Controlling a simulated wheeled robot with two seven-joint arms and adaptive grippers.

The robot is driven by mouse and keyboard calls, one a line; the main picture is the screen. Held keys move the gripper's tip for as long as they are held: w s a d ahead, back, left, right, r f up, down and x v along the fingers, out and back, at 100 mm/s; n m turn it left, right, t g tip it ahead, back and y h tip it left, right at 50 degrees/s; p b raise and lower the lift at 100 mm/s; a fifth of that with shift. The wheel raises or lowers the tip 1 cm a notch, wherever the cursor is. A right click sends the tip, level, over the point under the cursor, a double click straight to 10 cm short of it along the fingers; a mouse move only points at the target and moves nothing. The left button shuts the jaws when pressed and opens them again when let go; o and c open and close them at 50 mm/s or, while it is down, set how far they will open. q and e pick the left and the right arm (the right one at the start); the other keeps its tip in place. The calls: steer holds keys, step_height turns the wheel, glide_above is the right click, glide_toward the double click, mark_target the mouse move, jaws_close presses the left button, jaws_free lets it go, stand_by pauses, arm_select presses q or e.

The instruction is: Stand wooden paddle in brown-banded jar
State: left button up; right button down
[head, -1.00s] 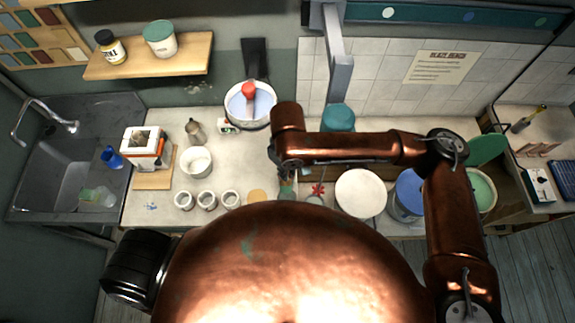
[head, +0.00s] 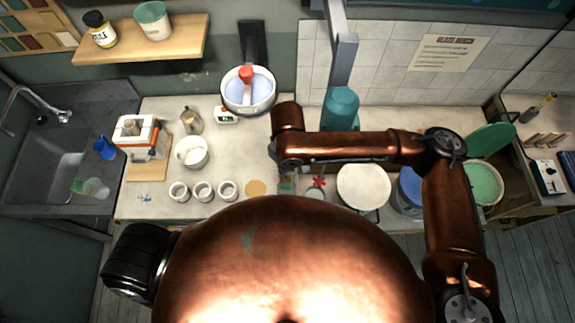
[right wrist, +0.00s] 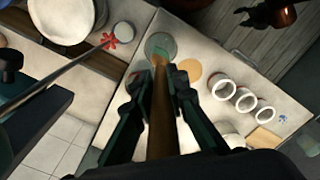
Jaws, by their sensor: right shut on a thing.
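My right gripper (right wrist: 157,85) is shut on the wooden paddle (right wrist: 160,120), whose shaft runs lengthwise between the fingers in the right wrist view. The paddle's far end lies in front of a grey-green round vessel (right wrist: 168,42); I cannot tell whether they touch. In the head view my right arm and body largely hide this gripper. Three small white jars stand in a row: left (head: 179,192), middle (head: 203,191) and right (head: 227,190). A dark claw-like part, possibly my left gripper (right wrist: 258,14), shows at the wrist view's top right.
A tan disc (head: 255,188) lies beside the jars. A white bowl (head: 192,153), a metal pitcher (head: 191,121) and a pan (head: 248,98) stand behind. A white round plate (head: 363,187) and a teal container (head: 340,108) are at right. The sink (head: 55,165) is at left.

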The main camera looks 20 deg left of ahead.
steer(key=shift+f+b, duration=0.6)
steer(key=shift+f, duration=1.15)
arm_select(q)
steer(key=shift+w+f+b, duration=0.2)
steer(key=shift+w+f, duration=0.05)
steer(key=shift+f, duration=0.3)
steer(key=shift+w+f+b, duration=0.15)
steer(key=shift+w+f, duration=0.1)
steer(key=shift+f, duration=0.25)
arm_select(e)
steer(key=shift+f, duration=0.95)
arm_select(q)
steer(key=shift+s, duration=0.1)
arm_select(e)
steer(key=c, duration=1.8)
jaws_free()
step_height(320, 180, up, 12)
